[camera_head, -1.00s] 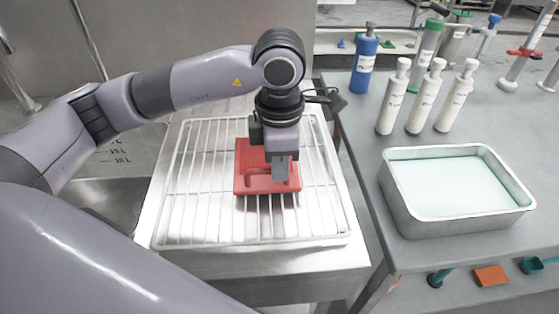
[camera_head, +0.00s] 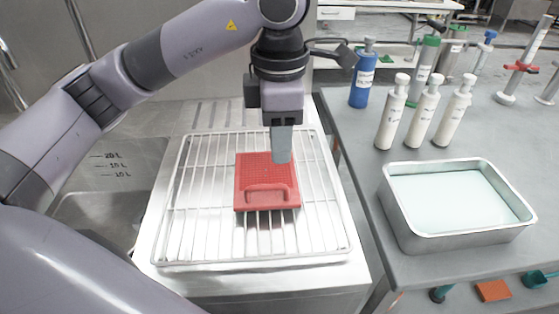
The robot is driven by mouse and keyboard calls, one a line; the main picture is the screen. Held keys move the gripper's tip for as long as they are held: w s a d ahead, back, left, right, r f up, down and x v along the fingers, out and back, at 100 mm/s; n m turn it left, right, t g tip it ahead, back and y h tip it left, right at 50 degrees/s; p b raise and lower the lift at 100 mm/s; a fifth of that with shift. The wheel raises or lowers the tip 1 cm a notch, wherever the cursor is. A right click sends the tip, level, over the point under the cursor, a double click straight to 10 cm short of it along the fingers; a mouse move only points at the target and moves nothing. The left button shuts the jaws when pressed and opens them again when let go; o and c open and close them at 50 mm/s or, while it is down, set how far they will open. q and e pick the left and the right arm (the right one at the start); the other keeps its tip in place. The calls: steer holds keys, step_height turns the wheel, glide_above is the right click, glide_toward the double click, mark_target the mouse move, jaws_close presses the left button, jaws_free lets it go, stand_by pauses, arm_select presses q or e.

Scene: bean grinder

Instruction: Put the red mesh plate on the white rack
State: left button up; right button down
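The red mesh plate (camera_head: 262,172) lies flat on the white wire rack (camera_head: 190,225), near its middle. Its raised handle (camera_head: 266,190) faces up, at the near side of the plate, and is clear of any finger. My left gripper (camera_head: 281,148) points down above the far right part of the plate, apart from the handle. Its fingers line up as one grey block from this angle, so the gap between them is hidden. My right gripper is not in view.
The rack sits on a metal counter with a sink (camera_head: 90,215) to its left. On the grey table at right stand a metal tray of pale liquid (camera_head: 455,235), several white bottles (camera_head: 425,112) and a blue bottle (camera_head: 361,80).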

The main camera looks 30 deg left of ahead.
arm_select(q)
steer(key=shift+r, duration=1.3)
